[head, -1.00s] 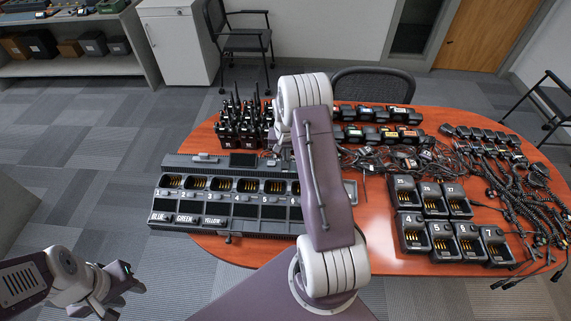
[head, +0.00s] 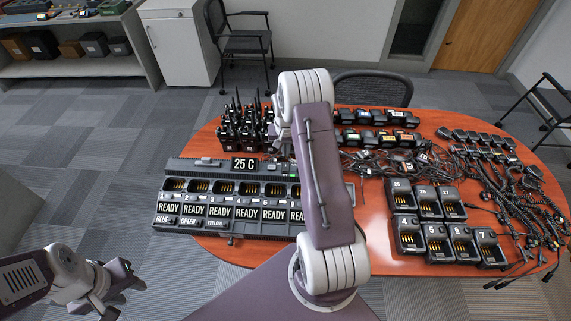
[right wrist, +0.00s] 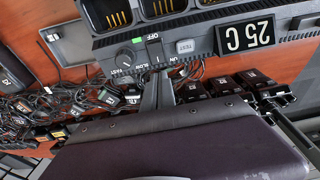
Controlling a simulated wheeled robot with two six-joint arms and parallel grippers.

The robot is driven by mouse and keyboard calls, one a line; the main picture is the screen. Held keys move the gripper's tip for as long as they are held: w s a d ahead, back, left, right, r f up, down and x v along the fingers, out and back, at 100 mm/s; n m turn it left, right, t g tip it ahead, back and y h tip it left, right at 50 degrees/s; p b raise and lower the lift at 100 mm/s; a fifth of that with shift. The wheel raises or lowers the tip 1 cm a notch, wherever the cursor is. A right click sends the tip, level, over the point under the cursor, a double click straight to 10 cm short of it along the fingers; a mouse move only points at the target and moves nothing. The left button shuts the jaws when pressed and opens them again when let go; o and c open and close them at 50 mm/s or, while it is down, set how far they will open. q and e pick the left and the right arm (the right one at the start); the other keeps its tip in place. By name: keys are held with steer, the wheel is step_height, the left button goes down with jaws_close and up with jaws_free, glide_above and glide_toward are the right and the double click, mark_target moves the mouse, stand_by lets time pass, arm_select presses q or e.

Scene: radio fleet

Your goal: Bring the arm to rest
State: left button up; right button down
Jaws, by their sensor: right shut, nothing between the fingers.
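The long multi-bay charger (head: 225,226) stands on the left part of the table. Its display (head: 243,163) reads 25 C, and its bay panels read READY. My right arm crosses the middle of the head view and hides the charger's right end and my right gripper. In the right wrist view, my right gripper (right wrist: 158,77) is shut and empty. Its fingertips are close to the OFF/ON rocker switch (right wrist: 155,52); I cannot tell whether they touch it. My left gripper (head: 122,287) is open and empty at the lower left, over the floor, clear of the table.
Upright radios (head: 241,127) stand behind the charger. Several small single chargers (head: 436,238) and tangled cables (head: 500,180) cover the right part of the wooden table (head: 375,235). Batteries (head: 375,138) lie at the back. A chair (head: 372,86) stands behind the table.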

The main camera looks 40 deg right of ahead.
steer(key=shift+r+p, duration=0.45)
steer(key=shift+r, duration=0.5)
